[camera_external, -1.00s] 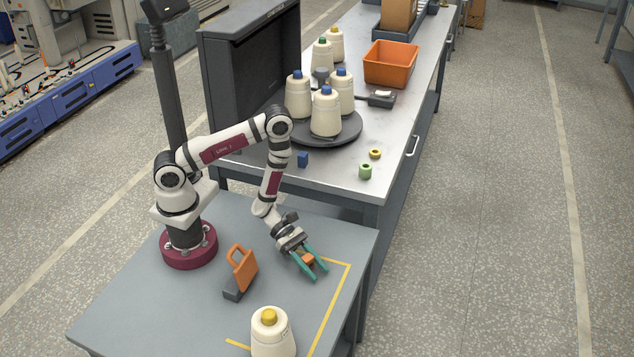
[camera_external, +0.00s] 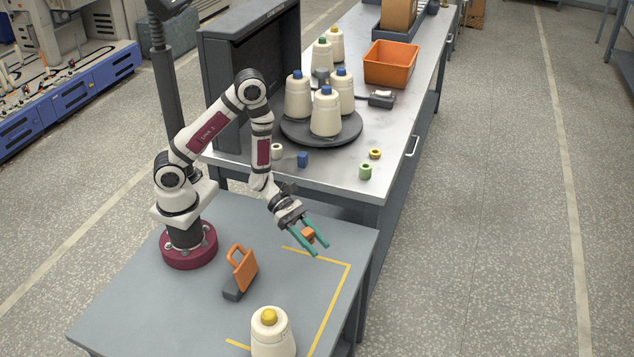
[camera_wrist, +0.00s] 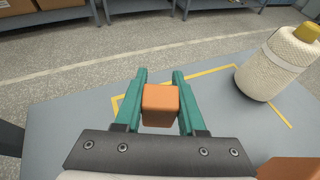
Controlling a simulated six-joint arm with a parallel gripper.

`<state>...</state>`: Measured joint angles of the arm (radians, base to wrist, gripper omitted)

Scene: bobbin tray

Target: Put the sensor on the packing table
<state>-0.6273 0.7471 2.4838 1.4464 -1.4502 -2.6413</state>
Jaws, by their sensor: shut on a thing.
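My gripper (camera_external: 320,248) is shut on a small orange block (camera_external: 308,234), held above the grey-blue front table (camera_external: 190,310). In the wrist view the orange block (camera_wrist: 160,106) sits between the two green fingers of my gripper (camera_wrist: 160,76). I cannot tell for sure that this block is the sensor. A dark grey box with a cable (camera_external: 382,100) lies on the metal-topped back table (camera_external: 405,130), beside the orange bin. Neither table carries a label that I can read as packing table.
A yellow tape outline (camera_external: 336,293) marks the front table's right side. A yellow-capped cone (camera_external: 272,335) and an orange-handled tool (camera_external: 242,268) stand on it. On the back table are a round tray (camera_external: 350,130) with cones, an orange bin (camera_external: 390,65) and small coloured pieces.

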